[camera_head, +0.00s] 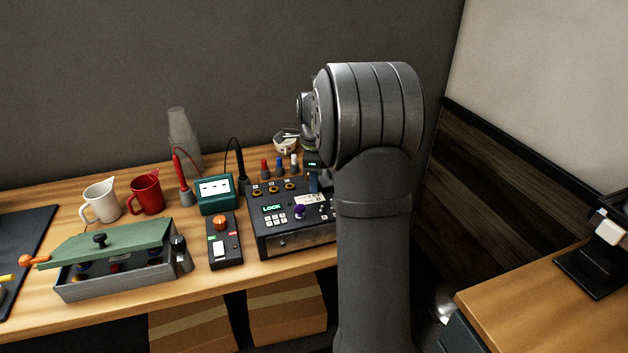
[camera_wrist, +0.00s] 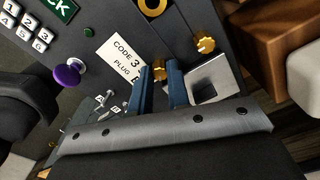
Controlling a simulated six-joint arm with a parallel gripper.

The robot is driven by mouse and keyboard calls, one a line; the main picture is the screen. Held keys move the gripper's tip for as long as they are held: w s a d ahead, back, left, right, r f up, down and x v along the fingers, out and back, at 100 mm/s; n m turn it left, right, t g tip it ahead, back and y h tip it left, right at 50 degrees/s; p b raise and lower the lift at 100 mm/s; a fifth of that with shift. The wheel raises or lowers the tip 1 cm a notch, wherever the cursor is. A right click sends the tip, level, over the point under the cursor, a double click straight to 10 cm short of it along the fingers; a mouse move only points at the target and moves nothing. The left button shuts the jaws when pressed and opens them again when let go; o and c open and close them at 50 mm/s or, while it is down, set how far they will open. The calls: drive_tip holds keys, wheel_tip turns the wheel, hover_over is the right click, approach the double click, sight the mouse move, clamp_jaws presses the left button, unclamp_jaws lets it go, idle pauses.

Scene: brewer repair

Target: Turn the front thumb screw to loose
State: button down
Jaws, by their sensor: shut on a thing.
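A small brass thumb screw (camera_wrist: 159,68) shows between the tips of my gripper's blue fingers in the wrist view, beside a white card reading CODE 3 and PLUG. My gripper (camera_wrist: 161,78) is shut on this screw. It looks like the front one, as a second brass thumb screw (camera_wrist: 203,42) sits farther back, toward the brass socket rings. The screws are on the dark brewer panel (camera_head: 290,238), whose display reads LOCK in the head view. My arm covers the right part of this panel there. I cannot tell how far the held screw is turned.
A purple knob (camera_wrist: 67,75) stands near the keypad. Red, blue and white plugs stand behind the panel. A switch box (camera_head: 225,250), a teal meter (camera_head: 216,195) and a grey box with a green lid (camera_head: 105,245) are to the left.

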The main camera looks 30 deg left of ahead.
drive_tip(key=shift+n, duration=0.3)
drive_tip(key=n, duration=0.4)
drive_tip(key=shift+n, duration=2.1)
drive_tip(key=c, duration=1.6)
unclamp_jaws()
drive_tip(key=shift+c, duration=0.2)
wheel_tip(320, 180, up, 18)
drive_tip(key=shift+f, duration=0.25)
